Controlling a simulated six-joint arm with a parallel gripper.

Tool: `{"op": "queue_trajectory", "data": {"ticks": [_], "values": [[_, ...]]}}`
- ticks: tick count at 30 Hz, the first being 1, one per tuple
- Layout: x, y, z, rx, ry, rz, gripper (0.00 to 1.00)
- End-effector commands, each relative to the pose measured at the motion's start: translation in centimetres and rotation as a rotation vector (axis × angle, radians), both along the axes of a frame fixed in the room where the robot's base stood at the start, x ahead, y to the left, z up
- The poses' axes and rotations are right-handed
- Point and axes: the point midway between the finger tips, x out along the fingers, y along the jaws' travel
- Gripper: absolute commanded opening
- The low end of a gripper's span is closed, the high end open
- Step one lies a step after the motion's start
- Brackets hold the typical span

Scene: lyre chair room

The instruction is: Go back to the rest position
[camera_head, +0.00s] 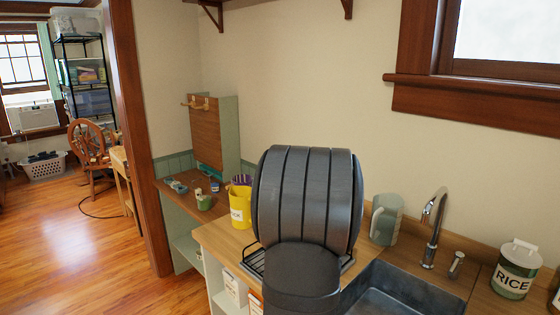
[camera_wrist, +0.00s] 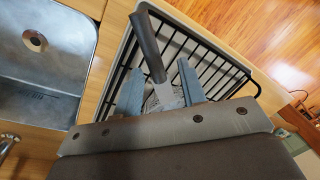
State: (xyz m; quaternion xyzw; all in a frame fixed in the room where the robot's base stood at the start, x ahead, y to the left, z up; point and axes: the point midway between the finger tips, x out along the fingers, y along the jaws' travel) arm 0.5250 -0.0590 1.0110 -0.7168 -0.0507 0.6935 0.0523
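In the wrist view my gripper (camera_wrist: 157,76) is open over a black wire dish rack (camera_wrist: 208,57). Its two blue-grey fingers stand wide apart. A utensil with a dark handle (camera_wrist: 147,42) and a grey metal lower part (camera_wrist: 166,98) shows between the fingers, with a visible gap on each side. Its handle extends past the fingertips toward the top of the picture. I cannot tell its exact kind. In the head view, my large dark arm links cover the gripper and most of the rack (camera_head: 252,264).
A sink (camera_wrist: 40,70) lies beside the rack, with a faucet (camera_head: 433,225) behind it. A green-grey pitcher (camera_head: 385,222) and a RICE canister (camera_head: 515,270) stand near the wall. A yellow container (camera_head: 240,208) stands left of my arm. The air above the counter at left is clear.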

Motion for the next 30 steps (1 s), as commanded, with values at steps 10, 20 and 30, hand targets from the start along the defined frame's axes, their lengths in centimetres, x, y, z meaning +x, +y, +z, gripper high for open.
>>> {"op": "queue_trajectory", "data": {"ticks": [10, 20, 30], "values": [[0.0, 0.0, 1.7, 0.0, 0.003, 0.0, 0.37], [0.0, 0.0, 1.3, 0.0, 0.003, -0.001, 0.37], [0.0, -0.5, 1.0, -0.001, -0.004, -0.002, 0.37]]}}
